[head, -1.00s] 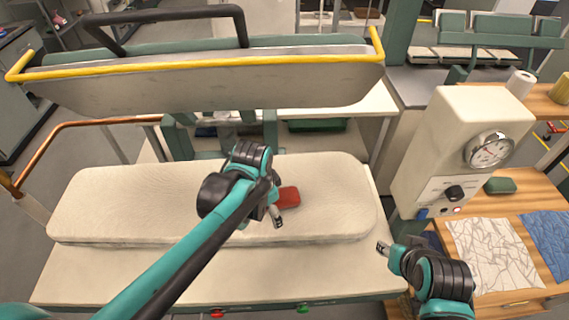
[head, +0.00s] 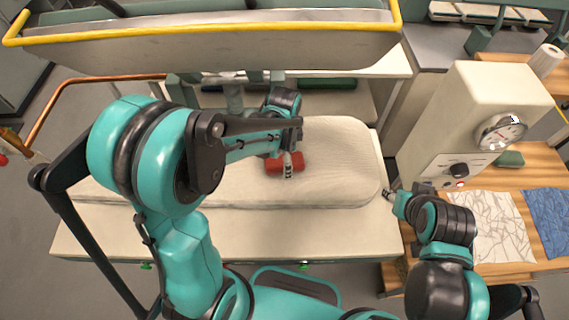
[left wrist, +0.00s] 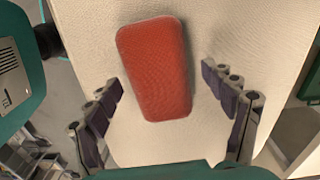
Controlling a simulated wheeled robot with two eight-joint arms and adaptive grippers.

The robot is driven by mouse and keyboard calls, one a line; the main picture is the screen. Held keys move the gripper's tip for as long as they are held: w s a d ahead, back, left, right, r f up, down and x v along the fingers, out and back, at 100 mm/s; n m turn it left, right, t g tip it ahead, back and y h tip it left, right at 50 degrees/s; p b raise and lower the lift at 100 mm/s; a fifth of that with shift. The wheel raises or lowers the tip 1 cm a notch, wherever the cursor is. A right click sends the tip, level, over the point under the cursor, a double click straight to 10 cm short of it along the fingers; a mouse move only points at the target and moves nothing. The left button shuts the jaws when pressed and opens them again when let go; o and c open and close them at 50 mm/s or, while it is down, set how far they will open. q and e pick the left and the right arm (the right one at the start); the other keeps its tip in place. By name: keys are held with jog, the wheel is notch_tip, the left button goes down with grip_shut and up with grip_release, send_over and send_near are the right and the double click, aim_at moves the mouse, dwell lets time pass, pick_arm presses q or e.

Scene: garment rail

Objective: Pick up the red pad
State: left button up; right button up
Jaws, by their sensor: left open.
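The red pad (head: 274,166) lies on the cream padded board of the press (head: 340,165), partly hidden by my left gripper in the head view. In the left wrist view the red pad (left wrist: 155,68) lies flat, its near end between the open fingers, with a gap on both sides. My left gripper (left wrist: 165,95) is open and empty, above the board; it also shows in the head view (head: 287,168). My right gripper (head: 390,194) is off the board's right edge, holding nothing that I can see; its fingers are too small to judge.
The press's raised upper plate with a yellow rail (head: 210,35) hangs behind the board. A cream box with a gauge (head: 480,125) stands at the right. White patterned cloth (head: 487,225), blue cloth (head: 548,215) and a green pad (head: 510,159) lie on the wooden table.

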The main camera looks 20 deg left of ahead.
pick_arm(q)
jog(key=c, duration=1.4)
jog(key=shift+o, duration=0.2)
